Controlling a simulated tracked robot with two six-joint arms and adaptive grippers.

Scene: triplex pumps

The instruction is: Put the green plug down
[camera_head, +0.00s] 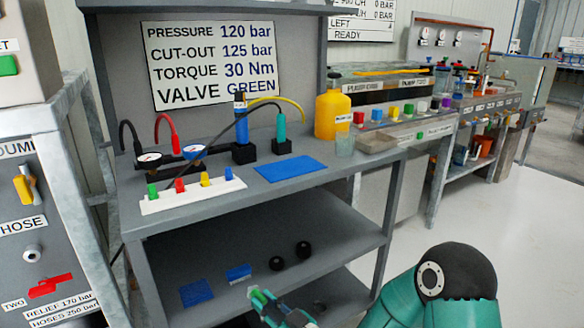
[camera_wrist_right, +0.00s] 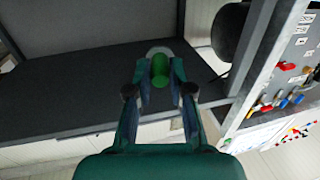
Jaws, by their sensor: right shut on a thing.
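My right gripper (camera_head: 271,307) shows at the bottom of the head view, in front of the grey bench. It is shut on the green plug (camera_head: 257,294), whose light green end sticks out past the fingers. In the right wrist view the green plug (camera_wrist_right: 160,68) sits between the two fingertips (camera_wrist_right: 160,88), with a pale grey round shape behind its tip. A dark grey surface lies behind the plug; I cannot tell whether they touch. My left gripper is not in view.
The bench top holds a white rack (camera_head: 192,197) with coloured pegs, a blue mat (camera_head: 290,168), gauges and a yellow bottle (camera_head: 332,112). The lower shelf (camera_head: 325,232) has two black round parts (camera_head: 277,263) and blue pieces (camera_head: 238,272), with bare room around them.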

